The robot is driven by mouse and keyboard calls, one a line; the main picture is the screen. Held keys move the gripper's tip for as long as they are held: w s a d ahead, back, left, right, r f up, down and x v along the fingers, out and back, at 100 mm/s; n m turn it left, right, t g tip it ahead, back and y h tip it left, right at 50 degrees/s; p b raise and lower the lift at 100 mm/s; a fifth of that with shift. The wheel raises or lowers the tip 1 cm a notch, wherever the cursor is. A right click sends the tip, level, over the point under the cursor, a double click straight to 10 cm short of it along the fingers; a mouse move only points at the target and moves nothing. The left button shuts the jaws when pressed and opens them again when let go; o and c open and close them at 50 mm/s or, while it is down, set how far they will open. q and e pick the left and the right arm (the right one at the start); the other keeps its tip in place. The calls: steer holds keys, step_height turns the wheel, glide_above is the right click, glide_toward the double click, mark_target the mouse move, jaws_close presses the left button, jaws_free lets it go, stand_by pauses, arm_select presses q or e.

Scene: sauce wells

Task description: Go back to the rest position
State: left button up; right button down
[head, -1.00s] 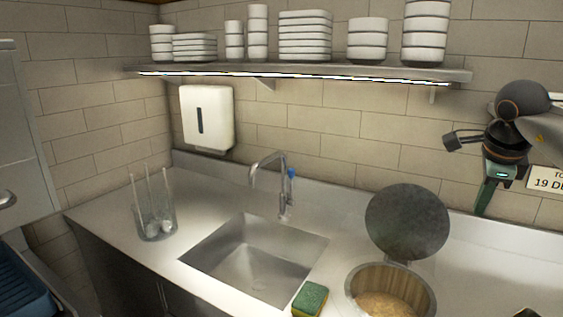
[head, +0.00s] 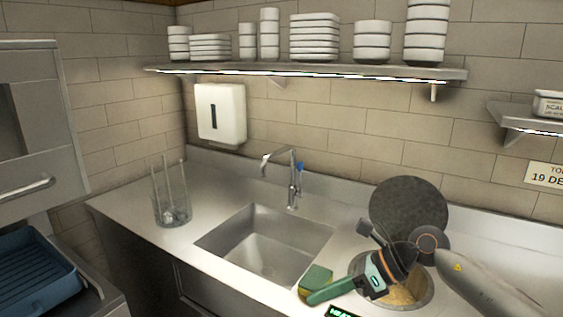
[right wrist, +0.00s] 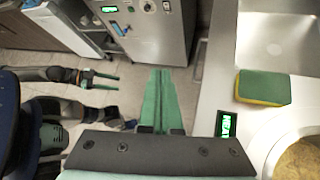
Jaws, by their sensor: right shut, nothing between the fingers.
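My right gripper (head: 312,299) comes in from the right in the head view, over the front of the counter by the green and yellow sponge (head: 316,277). Its green fingers point left and slightly down. In the right wrist view its fingers (right wrist: 160,74) are together with nothing between them, above the floor beside the counter edge. My left gripper (right wrist: 117,82) shows small at the left of the right wrist view, away from the counter, its two green fingers apart and empty. It is not in the head view.
A round well (head: 424,297) with yellowish contents lies partly hidden behind my right wrist, its dark lid (head: 408,205) upright behind. The sink (head: 262,245), a glass holder (head: 171,205) and a blue tray (head: 35,270) are further left. A display (right wrist: 228,123) sits near the counter edge.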

steer(key=s+a+m+t+y, duration=0.1)
steer(key=s+a+m+y, duration=0.3)
steer(key=a+m+y, duration=0.25)
steer(key=s+d+f+m+t+h, duration=0.1)
steer(key=d+f+m+t+h, duration=0.55)
steer(key=m, duration=0.85)
steer(key=s+d+f+m+t+h, duration=0.3)
steer(key=f+m+t, duration=0.5)
steer(key=m, duration=0.7)
steer(key=s+d+f+m+g+h, duration=0.3)
steer(key=s+f+m+g, duration=0.1)
steer(key=s+f, duration=0.3)
steer(key=s+d+f+m+g+h, duration=0.2)
steer(key=s+f+m, duration=0.3)
steer(key=s+f, duration=0.3)
step_height(320, 180, down, 2)
steer(key=shift+s+d+f+m+g+h, duration=0.25)
steer(key=shift+d+m+g+h, duration=0.2)
steer(key=shift+g, duration=0.4)
steer(key=shift+d, duration=0.15)
